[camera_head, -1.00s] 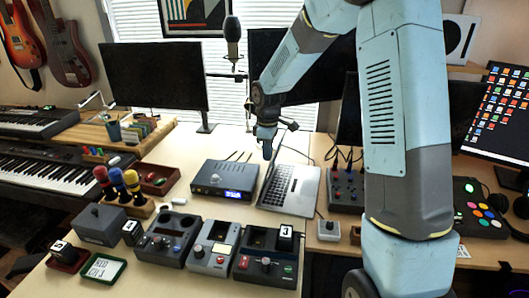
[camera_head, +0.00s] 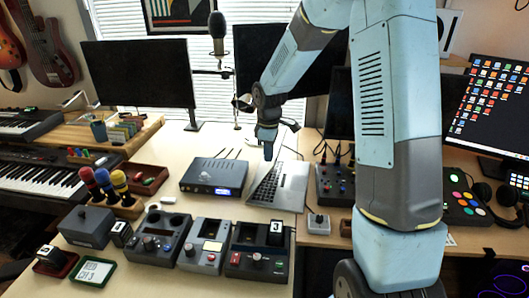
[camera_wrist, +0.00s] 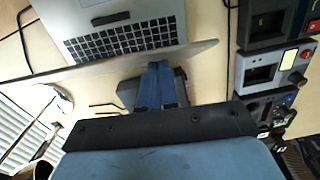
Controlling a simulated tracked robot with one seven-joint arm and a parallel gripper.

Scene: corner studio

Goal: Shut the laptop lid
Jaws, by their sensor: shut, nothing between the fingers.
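The silver laptop (camera_head: 289,188) stands on the wooden desk with its dark keyboard showing. Its lid is raised and seen nearly edge-on at the left side of the base. In the wrist view the laptop keyboard (camera_wrist: 122,38) lies at the top, and the lid's thin edge (camera_wrist: 60,73) crosses the picture below it. My gripper (camera_head: 268,157) is shut and empty, pointing down by the lid's upper part. In the wrist view its fingers (camera_wrist: 156,68) are on the lid's outer side, close to the edge. I cannot tell whether they touch.
A dark box with a blue display (camera_head: 213,178) stands just left of the lid. Several grey control units (camera_head: 205,244) line the front of the desk. A knobbed box (camera_head: 335,184) is at the laptop's right, with a small joystick box (camera_head: 319,222) in front.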

